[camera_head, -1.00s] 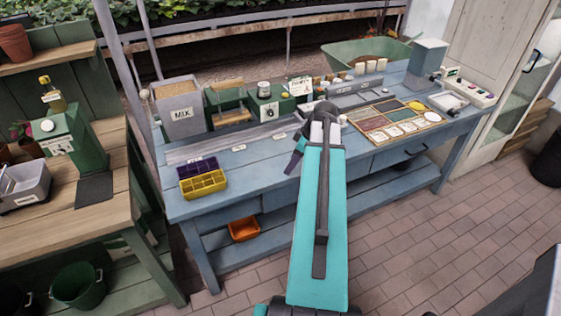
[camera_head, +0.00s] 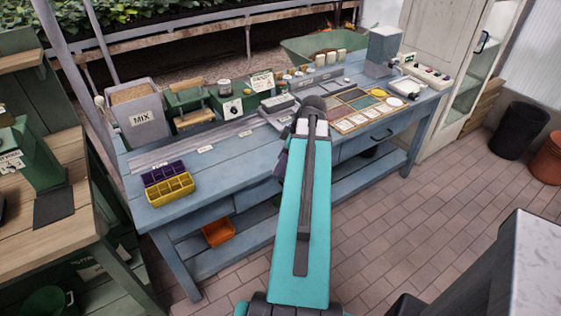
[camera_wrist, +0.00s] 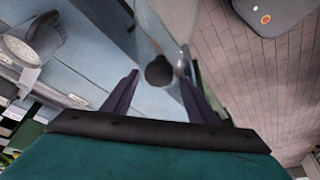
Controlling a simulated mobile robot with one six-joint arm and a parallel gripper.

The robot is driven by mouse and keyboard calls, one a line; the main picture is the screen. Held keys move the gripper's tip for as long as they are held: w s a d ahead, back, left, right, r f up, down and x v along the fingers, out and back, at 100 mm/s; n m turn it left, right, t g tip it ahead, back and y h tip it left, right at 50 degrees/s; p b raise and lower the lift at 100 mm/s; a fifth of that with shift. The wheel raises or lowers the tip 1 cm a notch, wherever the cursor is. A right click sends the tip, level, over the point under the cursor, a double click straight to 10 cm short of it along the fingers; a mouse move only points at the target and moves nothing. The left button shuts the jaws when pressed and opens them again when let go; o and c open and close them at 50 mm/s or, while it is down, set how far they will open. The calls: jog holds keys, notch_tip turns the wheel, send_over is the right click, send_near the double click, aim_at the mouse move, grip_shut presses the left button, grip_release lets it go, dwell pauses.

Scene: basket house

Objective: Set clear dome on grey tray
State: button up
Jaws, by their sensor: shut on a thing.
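My gripper (camera_wrist: 159,79) shows in the wrist view with its two dark fingers on either side of a dark round knob. The knob belongs to a see-through curved piece, the clear dome (camera_wrist: 150,32), which hangs in my gripper. Its rim is hard to make out. In the head view my arm reaches toward the blue bench and hides the gripper's tips and the dome. A grey tray-like piece (camera_head: 282,103) lies on the bench just left of my arm's end; I cannot tell for sure that it is the grey tray.
The blue bench (camera_head: 235,152) holds purple and yellow divided boxes (camera_head: 168,184), a MIX bin (camera_head: 143,122), a board of coloured compartments (camera_head: 360,106) and a tall grey box (camera_head: 383,52). A wooden bench (camera_head: 52,190) stands at left. Brick floor (camera_head: 390,235) is open in front.

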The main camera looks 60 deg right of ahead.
jog(key=shift+w, duration=0.1)
jog(key=w+a+r+m, duration=0.1)
jog(key=w+a+r, duration=0.3)
jog(key=w+a, duration=0.6)
jog(key=w+a+r+m+h, duration=0.1)
jog(key=w+a+r, duration=0.2)
jog(key=w+a, duration=0.65)
jog(key=w+a+r+m, duration=0.1)
jog(key=w+a+r, duration=0.3)
jog(key=w+a, duration=0.6)
jog(key=a+r, duration=0.2)
jog(key=a, duration=0.7)
jog(key=a+r+m, duration=0.1)
jog(key=a+r, duration=0.1)
jog(key=a, duration=0.6)
jog(key=shift+w+a+r+m+h, duration=0.3)
jog(key=shift+a+r+h, duration=0.05)
jog(key=shift+h, duration=0.05)
jog(key=shift+a, duration=0.1)
